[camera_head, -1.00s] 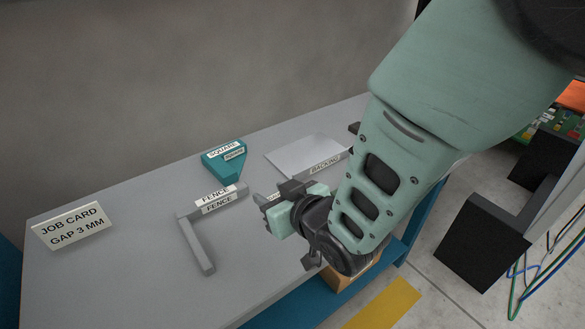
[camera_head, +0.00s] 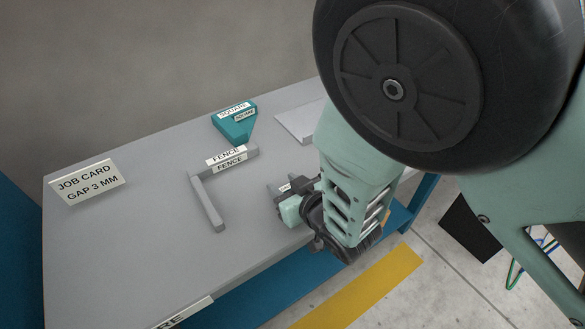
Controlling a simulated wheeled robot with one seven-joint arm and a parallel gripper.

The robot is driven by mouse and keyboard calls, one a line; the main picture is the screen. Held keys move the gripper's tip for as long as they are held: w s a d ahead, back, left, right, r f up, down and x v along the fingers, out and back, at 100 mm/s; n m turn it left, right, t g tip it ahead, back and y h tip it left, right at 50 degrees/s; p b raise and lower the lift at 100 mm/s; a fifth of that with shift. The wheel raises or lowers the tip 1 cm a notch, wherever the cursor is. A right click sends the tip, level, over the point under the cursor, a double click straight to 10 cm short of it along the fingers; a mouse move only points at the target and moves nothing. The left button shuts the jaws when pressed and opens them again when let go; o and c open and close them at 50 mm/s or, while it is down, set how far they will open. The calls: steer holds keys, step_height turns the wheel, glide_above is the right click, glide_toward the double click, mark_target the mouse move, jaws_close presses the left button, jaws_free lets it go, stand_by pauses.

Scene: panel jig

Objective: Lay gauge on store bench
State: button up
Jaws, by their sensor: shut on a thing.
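My gripper (camera_head: 283,193) is low over the right front part of the grey store bench (camera_head: 115,245), shut on a small piece with a white label (camera_head: 285,187). I take this piece to be the gauge, but its lettering is too small to read and my gripper and arm hide most of it. I cannot tell whether it touches the bench top. A label ending in "RE" shows on the bench's front edge.
An L-shaped grey fence (camera_head: 207,200) lies left of my gripper. Behind it is a teal square (camera_head: 235,122). A pale plate (camera_head: 297,122) is partly hidden by my arm. A job card (camera_head: 88,182) stands at the left. The bench's left front is clear.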

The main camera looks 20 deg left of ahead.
steer(key=shift+f, duration=0.2)
steer(key=o, duration=1)
steer(key=shift+r, duration=0.1)
steer(key=shift+c, duration=0.2)
steer(key=shift+r, duration=0.1)
steer(key=shift+s+d+r, duration=0.1)
steer(key=shift+d, duration=0.05)
steer(key=b+v, duration=0.1)
steer(key=v, duration=1)
steer(key=shift+s+d+r+b, duration=0.2)
steer(key=shift+b, duration=0.1)
steer(key=s+d+r+m+g+h, duration=0.1)
steer(key=s+d+r+g+h, duration=0.3)
steer(key=d, duration=0.5)
steer(key=s+d+r+m+g+h, duration=0.1)
steer(key=s+d+r+g+h, duration=0.3)
steer(key=d, duration=0.6)
step_height(320, 180, up, 3)
steer(key=shift+s+d+f+g+h, duration=0.2)
steer(key=shift+s+g+h, duration=0.2)
steer(key=shift+s+h, duration=0.65)
steer(key=shift+s, duration=0.15)
